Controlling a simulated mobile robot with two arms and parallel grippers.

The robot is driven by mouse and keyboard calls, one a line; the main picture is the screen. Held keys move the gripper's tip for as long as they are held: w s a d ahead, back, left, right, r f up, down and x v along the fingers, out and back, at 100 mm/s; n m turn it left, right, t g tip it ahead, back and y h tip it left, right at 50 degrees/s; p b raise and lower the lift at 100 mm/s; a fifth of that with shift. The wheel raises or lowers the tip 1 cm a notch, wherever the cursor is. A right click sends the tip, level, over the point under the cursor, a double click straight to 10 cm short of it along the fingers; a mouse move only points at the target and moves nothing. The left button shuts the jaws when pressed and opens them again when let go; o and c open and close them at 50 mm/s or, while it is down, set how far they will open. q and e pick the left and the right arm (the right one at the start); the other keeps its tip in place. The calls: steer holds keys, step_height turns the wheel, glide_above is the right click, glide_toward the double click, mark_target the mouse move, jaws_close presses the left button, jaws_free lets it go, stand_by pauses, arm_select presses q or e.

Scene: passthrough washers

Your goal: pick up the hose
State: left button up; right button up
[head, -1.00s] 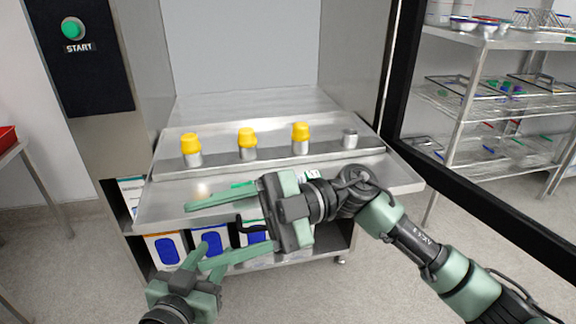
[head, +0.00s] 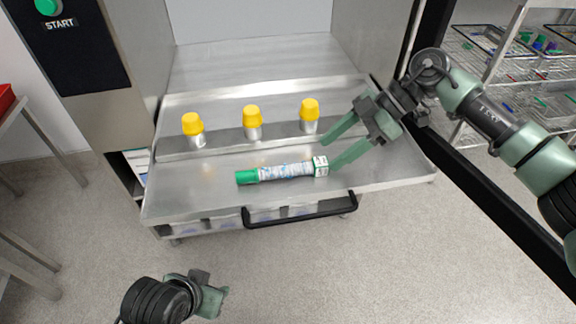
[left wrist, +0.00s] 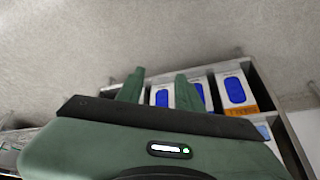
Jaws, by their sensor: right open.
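I cannot make out a hose in these frames. A tube with a green cap and a white and blue label (head: 285,171) lies on the metal tray (head: 190,185) in the head view. My right gripper (head: 328,154) is open and empty, with its fingertips by the tube's right end; I cannot tell whether they touch it. My left gripper (head: 215,298) is low at the bottom left, away from the tray, its fingers mostly hidden there. In the left wrist view its two green fingers (left wrist: 158,80) stand apart with nothing between them.
Three yellow-capped metal posts (head: 252,118) stand on the ledge behind the tube. A black handle (head: 300,212) runs along the tray's front. Boxes with blue ovals (left wrist: 236,90) sit on a shelf. A wire rack (head: 520,85) is at the right. The floor in front is clear.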

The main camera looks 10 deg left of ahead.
mark_target(318, 161)
steer(key=b+x, duration=0.1)
steer(key=x, duration=0.4)
steer(key=shift+s, duration=0.15)
steer(key=shift+a, duration=0.1)
arm_select(q)
steer(key=w+d+r+t+h, duration=0.1)
steer(key=w+d+r+t, duration=0.1)
steer(key=w, duration=0.5)
steer(key=shift+w+d+r+t, duration=0.25)
steer(key=shift+r+t, duration=0.5)
steer(key=shift+t, duration=0.35)
arm_select(e)
steer(key=shift+c, duration=0.3)
jaws_close()
